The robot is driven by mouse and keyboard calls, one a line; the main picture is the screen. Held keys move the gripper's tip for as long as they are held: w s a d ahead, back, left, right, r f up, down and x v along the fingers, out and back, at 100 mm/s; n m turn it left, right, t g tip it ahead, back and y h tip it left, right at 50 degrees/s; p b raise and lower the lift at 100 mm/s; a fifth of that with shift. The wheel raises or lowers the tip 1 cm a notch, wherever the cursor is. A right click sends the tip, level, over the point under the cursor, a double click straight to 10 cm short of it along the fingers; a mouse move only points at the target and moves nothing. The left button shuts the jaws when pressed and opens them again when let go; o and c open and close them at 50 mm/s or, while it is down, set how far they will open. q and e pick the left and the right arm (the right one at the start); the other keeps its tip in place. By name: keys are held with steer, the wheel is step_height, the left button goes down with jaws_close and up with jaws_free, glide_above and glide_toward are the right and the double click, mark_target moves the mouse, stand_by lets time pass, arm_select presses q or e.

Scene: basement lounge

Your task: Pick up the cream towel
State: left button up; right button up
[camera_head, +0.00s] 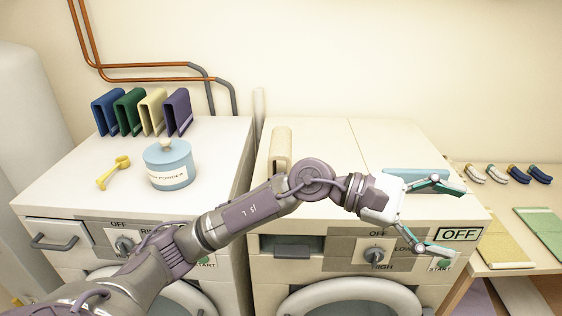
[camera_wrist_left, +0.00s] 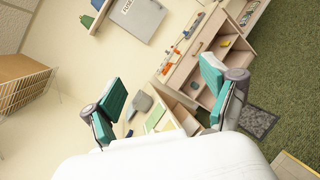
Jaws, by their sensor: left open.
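A cream folded towel (camera_head: 152,111) stands upright on the left machine, in a row between a green one (camera_head: 129,111) and a purple one (camera_head: 178,112). Another cream upright piece (camera_head: 280,147) stands on the right machine, partly behind my left arm; I cannot tell for sure what it is. My left gripper (camera_head: 456,220) is open and empty, over the front right of the right machine and far to the right of the cream towel row. In the left wrist view its spread fingers (camera_wrist_left: 162,92) hold nothing. My right gripper is not in view.
A blue lidded powder tub (camera_head: 168,166) and a yellow scoop (camera_head: 115,172) are on the left machine. A light-blue flat item (camera_head: 412,174) lies behind my gripper. The right-hand table holds yellow (camera_head: 496,240) and green (camera_head: 545,230) flat pieces and several small rolled items (camera_head: 497,174).

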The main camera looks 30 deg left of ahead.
arm_select(q)
steer(key=w+a+f+m+y, duration=0.2)
steer(key=a+m+y, duration=0.1)
steer(key=m+y, duration=0.1)
steer(key=m+t+y, duration=0.2)
steer(key=t+y, duration=0.1)
steer(key=y, duration=1.4)
glide_toward(278, 142)
steer(key=shift+w+a, duration=0.15)
steer(key=shift+g, duration=0.3)
steer(key=p+x, duration=0.1)
steer(key=x, duration=0.6)
steer(key=shift+w, duration=0.2)
steer(key=shift+w+a+f, duration=0.1)
steer(key=shift+w+f, duration=0.1)
steer(key=shift+f, duration=0.3)
steer(key=p+x, duration=0.1)
steer(key=x, duration=0.2)
steer(key=d+p+x, duration=0.1)
steer(key=shift+w+a+f+p, duration=0.2)
steer(key=shift+f+p, duration=0.15)
steer(key=shift+f, duration=0.4)
steer(key=shift+m, duration=0.3)
steer(key=c, duration=1.4)
